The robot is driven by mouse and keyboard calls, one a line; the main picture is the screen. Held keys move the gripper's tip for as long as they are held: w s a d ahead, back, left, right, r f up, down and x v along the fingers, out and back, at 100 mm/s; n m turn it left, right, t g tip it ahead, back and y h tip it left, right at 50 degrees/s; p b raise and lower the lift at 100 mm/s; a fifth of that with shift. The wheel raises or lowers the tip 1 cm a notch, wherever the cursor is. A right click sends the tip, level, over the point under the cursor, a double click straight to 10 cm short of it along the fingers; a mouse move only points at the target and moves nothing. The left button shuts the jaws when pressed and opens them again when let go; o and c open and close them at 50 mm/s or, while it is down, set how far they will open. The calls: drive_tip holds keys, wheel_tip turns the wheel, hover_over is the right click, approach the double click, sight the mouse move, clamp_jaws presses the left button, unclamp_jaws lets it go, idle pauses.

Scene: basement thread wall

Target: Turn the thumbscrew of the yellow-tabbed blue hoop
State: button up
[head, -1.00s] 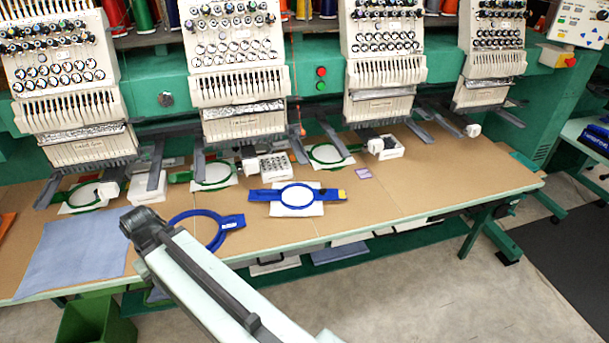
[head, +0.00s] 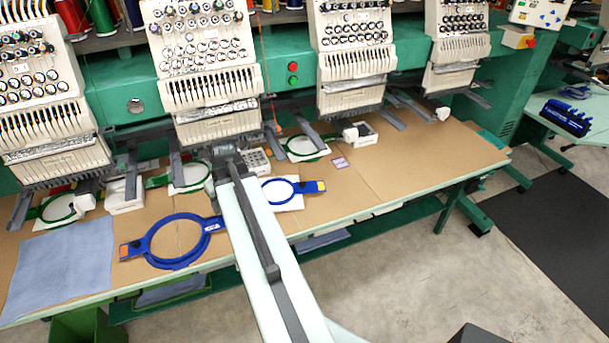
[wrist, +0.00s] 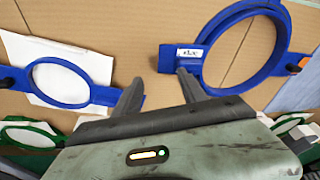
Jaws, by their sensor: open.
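The yellow-tabbed blue hoop (head: 278,199) lies on a white cloth on the table, its yellow tab (head: 321,186) at its right end. My arm hides its left part in the head view. In the wrist view this smaller hoop (wrist: 45,101) is at left, its far end cut by the edge. A dark, small part shows there, perhaps the thumbscrew; I cannot tell. My gripper (wrist: 159,84) is open and empty, above the table between this hoop and a larger blue hoop.
The larger blue hoop (head: 153,262), with an orange tab, lies to the left; it is close to my right finger in the wrist view (wrist: 280,84). Blue fabric (head: 62,270) lies at far left. Embroidery heads (head: 208,70) overhang the table's back.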

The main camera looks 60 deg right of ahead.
drive_tip(key=s+d+r+m+h+p, duration=0.1)
drive_tip(key=s+d, duration=0.3)
drive_tip(key=d, duration=0.4)
drive_tip(key=s+d+r+m, duration=0.1)
drive_tip(key=s+d+r, duration=0.1)
drive_tip(key=s+d, duration=0.4)
drive_tip(key=m+t+h, duration=0.1)
approach(303, 183)
drive_tip(key=b+x, duration=0.6)
drive_tip(key=x, duration=0.2)
drive_tip(key=shift+w+f+b, duration=0.1)
drive_tip(key=shift+f+b, duration=0.2)
drive_tip(key=shift+b, duration=0.05)
drive_tip(key=shift+r, duration=0.15)
clamp_jaws()
